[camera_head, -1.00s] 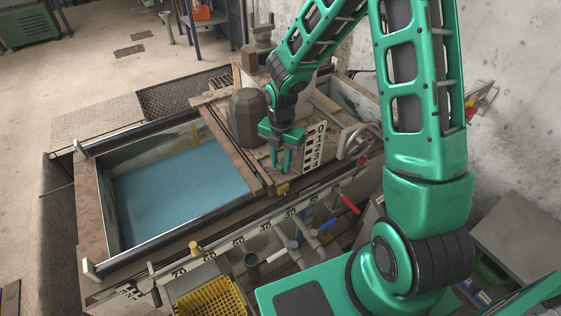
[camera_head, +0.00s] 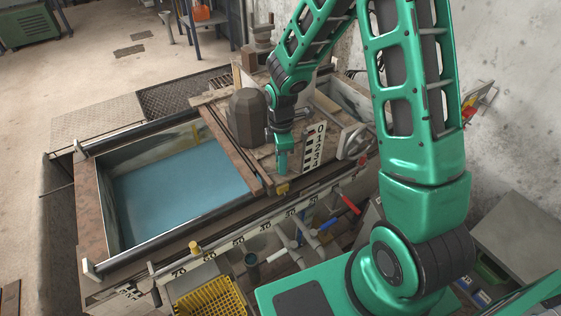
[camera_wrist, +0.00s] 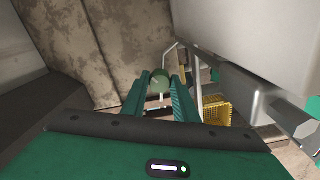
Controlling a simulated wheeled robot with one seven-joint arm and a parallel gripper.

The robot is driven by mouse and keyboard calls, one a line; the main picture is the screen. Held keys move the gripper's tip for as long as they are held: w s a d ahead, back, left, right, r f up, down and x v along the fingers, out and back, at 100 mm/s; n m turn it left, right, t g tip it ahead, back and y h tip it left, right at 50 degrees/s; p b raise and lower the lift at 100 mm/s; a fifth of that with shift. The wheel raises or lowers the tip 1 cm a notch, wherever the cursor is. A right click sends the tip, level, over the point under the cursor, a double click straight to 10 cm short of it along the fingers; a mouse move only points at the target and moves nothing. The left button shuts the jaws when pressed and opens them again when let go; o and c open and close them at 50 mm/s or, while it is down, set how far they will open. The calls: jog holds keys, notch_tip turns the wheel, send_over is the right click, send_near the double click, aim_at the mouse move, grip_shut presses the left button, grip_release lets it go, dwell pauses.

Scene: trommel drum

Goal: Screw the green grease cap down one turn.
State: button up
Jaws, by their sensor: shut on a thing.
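The green grease cap (camera_wrist: 160,77) shows in the wrist view as a small round green top. It sits between the two green fingers of my gripper (camera_wrist: 162,88), which is shut on it. In the head view my gripper (camera_head: 282,166) points down at the wooden deck and is seen edge-on, its fingers lined up one behind the other. The cap cannot be made out in the head view; the fingers hide it. The thread below the cap is not visible.
A dark faceted block (camera_head: 248,117) stands close left of my gripper. A blue-filled tank (camera_head: 175,190) lies to the left. A yellow basket (camera_head: 212,298) is at the front.

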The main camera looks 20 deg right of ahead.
jog(key=m, duration=0.5)
jog(key=shift+w+a+r+m, duration=0.1)
jog(key=shift+w+a+m, duration=0.1)
jog(key=shift+w+m, duration=0.1)
jog(key=m, duration=1.1)
jog(key=shift+d+m, duration=0.1)
jog(key=shift+m, duration=0.3)
jog(key=m, duration=0.5)
jog(key=shift+m, duration=0.4)
jog(key=o, duration=1.1)
jog(key=shift+c, duration=0.2)
jog(key=shift+s, duration=0.15)
